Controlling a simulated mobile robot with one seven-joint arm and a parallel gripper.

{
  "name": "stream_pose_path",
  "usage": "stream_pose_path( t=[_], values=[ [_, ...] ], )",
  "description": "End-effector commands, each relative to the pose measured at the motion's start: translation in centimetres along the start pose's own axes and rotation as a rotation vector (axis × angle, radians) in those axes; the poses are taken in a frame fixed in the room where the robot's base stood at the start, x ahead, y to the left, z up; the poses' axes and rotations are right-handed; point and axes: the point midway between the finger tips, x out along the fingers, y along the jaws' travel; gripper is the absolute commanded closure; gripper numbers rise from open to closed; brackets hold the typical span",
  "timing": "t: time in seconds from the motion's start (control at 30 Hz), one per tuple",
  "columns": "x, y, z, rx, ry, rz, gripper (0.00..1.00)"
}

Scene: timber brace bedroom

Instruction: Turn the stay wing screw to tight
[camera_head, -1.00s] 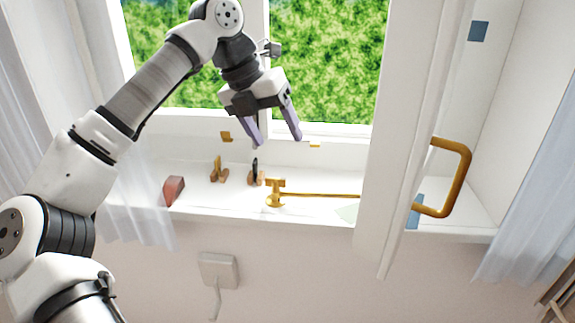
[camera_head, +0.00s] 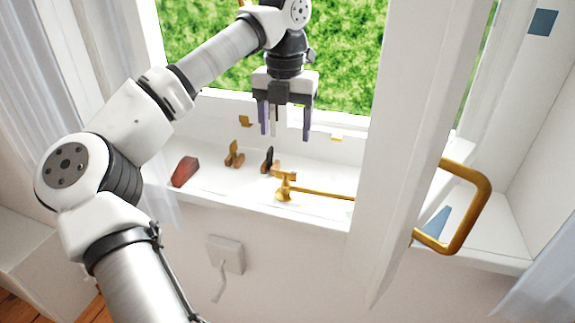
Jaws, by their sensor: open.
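The brass window stay (camera_head: 325,195) runs along the sill from the open window sash on the right to a brass post at its left end. The wing screw (camera_head: 285,178) appears to be the brass piece on top of that post; its exact turn is too small to tell. My gripper (camera_head: 284,136) points down above and behind the screw, in front of the window. Its two purple fingers are apart with nothing held between them, and it does not touch the stay.
A red wedge (camera_head: 185,171), a small brass and wood piece (camera_head: 234,155) and a dark-topped piece (camera_head: 267,160) stand on the sill left of the stay. The open sash (camera_head: 395,150) with a large brass handle (camera_head: 485,200) stands on the right. A wall box (camera_head: 227,254) is below.

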Motion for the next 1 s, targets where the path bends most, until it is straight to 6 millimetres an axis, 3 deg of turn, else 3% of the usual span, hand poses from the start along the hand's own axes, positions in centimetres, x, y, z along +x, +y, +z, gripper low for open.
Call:
stream_pose_path(
  t=[0.3, 0.5, 0.93, 1.0],
  values=[
    [6.6, 0.0, -0.1, 0.002, 0.002, -0.003, 0.33],
    [9.4, 0.0, 0.0, 0.000, 0.000, -0.002, 0.33],
    [10.5, 0.0, 0.0, 0.000, 0.000, 0.000, 0.33],
    [10.5, 0.0, 0.0, 0.000, 0.000, 0.000, 0.42]
  ],
)
